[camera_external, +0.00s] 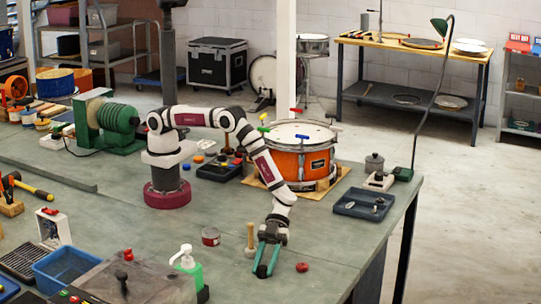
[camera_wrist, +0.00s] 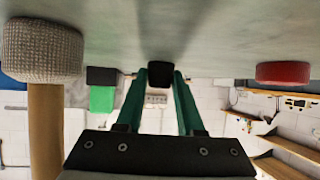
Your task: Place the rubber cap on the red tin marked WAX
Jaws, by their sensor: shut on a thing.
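My gripper (camera_external: 267,262) points down low over the bench, its two green fingers close together. In the wrist view my gripper (camera_wrist: 160,80) is shut on a small black round piece (camera_wrist: 159,74), which looks like the rubber cap. In the external view the fingers mostly hide it. It is close to the bench top; I cannot tell if it touches. A small red tin with a pale label (camera_external: 211,237) stands to the left of my gripper, farther back. Its lettering is too small to read. My gripper is apart from the tin.
A mallet (camera_external: 250,239) stands just left of my gripper, its felt head (camera_wrist: 42,48) large in the wrist view. A small red round thing (camera_external: 302,267) lies to the right. A green pump bottle (camera_external: 190,272) stands front left. A dark tray (camera_external: 363,205) lies back right.

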